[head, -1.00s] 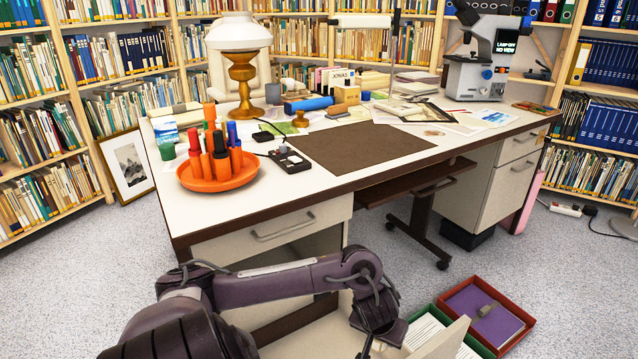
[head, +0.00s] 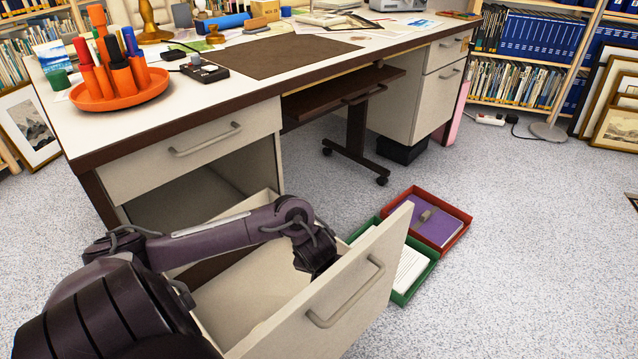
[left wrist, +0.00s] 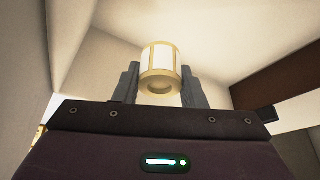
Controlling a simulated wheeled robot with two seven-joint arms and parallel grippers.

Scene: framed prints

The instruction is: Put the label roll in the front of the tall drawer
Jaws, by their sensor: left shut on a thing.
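The tall drawer (head: 347,309) is pulled out below the left end of the desk, its inside open at the top. My left arm reaches over it, with the left wrist just behind the drawer's front panel in the head view; the fingers are hidden there. In the left wrist view, my left gripper (left wrist: 160,70) is shut on the label roll (left wrist: 158,57), a white cylinder with yellow-tan edges and a hollow end. The roll is between the two grey fingers, with pale drawer walls around it. Whether it touches the drawer floor I cannot tell. My right gripper is not in view.
A green tray (head: 421,277) with paper and a red tray (head: 462,234) with a purple item stand on the floor beside the drawer. A shut upper drawer (head: 190,155) is above. The desktop (head: 195,88) holds an orange tray (head: 120,97) of markers.

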